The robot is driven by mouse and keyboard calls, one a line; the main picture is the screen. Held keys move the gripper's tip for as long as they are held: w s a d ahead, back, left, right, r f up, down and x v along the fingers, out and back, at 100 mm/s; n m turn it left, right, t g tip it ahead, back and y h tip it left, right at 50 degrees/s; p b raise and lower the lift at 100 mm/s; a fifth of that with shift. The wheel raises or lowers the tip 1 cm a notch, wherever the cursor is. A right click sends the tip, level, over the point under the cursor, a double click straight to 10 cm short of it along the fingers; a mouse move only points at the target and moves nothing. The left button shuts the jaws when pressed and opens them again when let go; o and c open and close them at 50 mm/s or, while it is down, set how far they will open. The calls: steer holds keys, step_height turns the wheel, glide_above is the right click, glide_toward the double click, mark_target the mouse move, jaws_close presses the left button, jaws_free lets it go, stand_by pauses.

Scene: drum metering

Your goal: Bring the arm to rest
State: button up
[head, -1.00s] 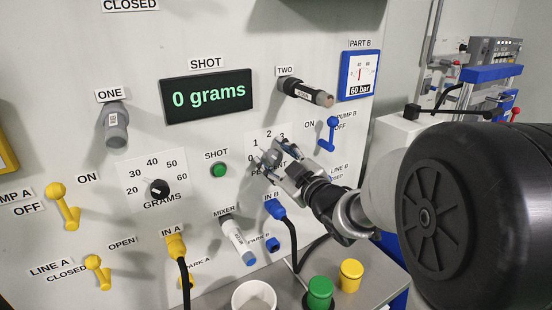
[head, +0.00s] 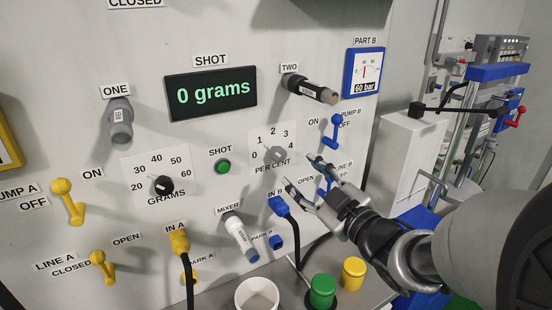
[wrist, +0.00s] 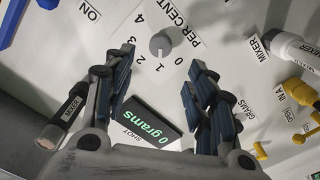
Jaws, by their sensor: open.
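My gripper (head: 300,172) is open and empty, in front of the panel to the lower right of the per cent knob (head: 277,155). The grey knob is clear of the fingers. In the wrist view the gripper (wrist: 158,82) shows its two fingers wide apart, with the knob (wrist: 160,43) beyond them and the display (wrist: 150,122) reading 0 grams between them. My arm reaches in from the right side of the head view.
The panel carries the blue pump B lever (head: 336,132), the mixer (head: 240,238) and the blue IN B plug (head: 281,206) near my gripper. Below, a white cup (head: 257,296), a green cap (head: 322,291) and a yellow cap (head: 353,273) stand on the ledge.

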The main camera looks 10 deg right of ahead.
steer(key=shift+s, duration=0.4)
steer(key=shift+d, duration=0.1)
steer(key=s+d+f+m+g+h, duration=0.4)
steer(key=s+m+g+h, duration=0.1)
steer(key=s+m+h, duration=0.25)
steer(key=s+a+f+m+g+y, duration=0.1)
steer(key=s+a+f+g, duration=0.1)
steer(key=s, duration=0.7)
steer(key=s+a+f+m+g+y, duration=0.1)
steer(key=s+a+f+m+g, duration=0.1)
steer(key=s+a+g, duration=0.3)
steer(key=s+f, duration=0.1)
steer(key=s, duration=0.3)
steer(key=shift+a+f+g, duration=0.25)
steer(key=shift+f+g, duration=0.05)
steer(key=shift+f, duration=0.05)
